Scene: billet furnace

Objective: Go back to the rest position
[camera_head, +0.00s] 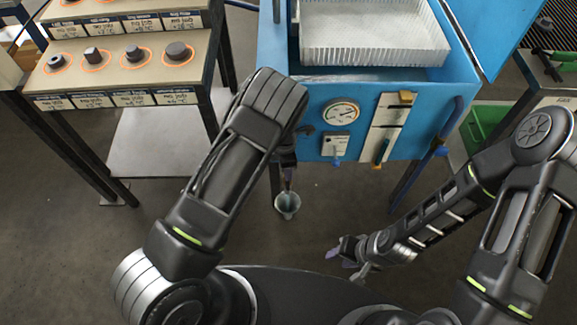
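My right gripper (350,262) is low in front of the furnace, near my base, with two fingertips apart and nothing visible between them. My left arm reaches forward to the furnace's front left corner.
The blue furnace (315,120) has a gauge (341,113), a switch panel (391,125) and a white ribbed chamber (375,50). A rack (125,85) with several dark metal parts stands left. A green crate (487,125) is at right. Floor between the rack and my base is clear.

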